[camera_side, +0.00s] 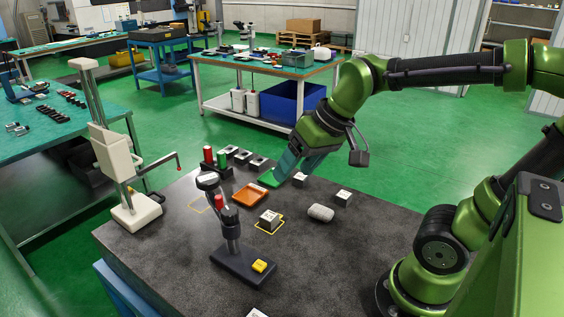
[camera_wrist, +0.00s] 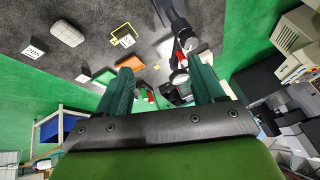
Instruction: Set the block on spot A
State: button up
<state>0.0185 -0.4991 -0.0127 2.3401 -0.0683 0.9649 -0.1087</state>
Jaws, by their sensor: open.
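Three small pale blocks with dark markings are on the dark tabletop. One block (camera_side: 269,218) is at a yellow outlined spot (camera_side: 282,226); it also shows in the wrist view (camera_wrist: 127,41). A second block (camera_side: 300,180) is near my gripper, and a third (camera_side: 343,198) is farther right, with its number facing up in the wrist view (camera_wrist: 33,50). No letter A is legible. My gripper (camera_wrist: 160,82) is open, its teal fingers apart with no block between them, raised near the table's back edge.
An orange tray (camera_side: 250,195) and a green tray (camera_side: 268,180) lie behind the outlined block. A rounded grey-white piece (camera_side: 320,213) is right of it.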

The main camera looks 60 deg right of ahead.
jog(key=shift+m+t, duration=0.4)
jog(key=shift+t, duration=0.4)
jog(key=s, duration=0.2)
jog(key=s+a, duration=0.1)
jog(key=s, duration=0.1)
jog(key=shift+a+r, duration=0.2)
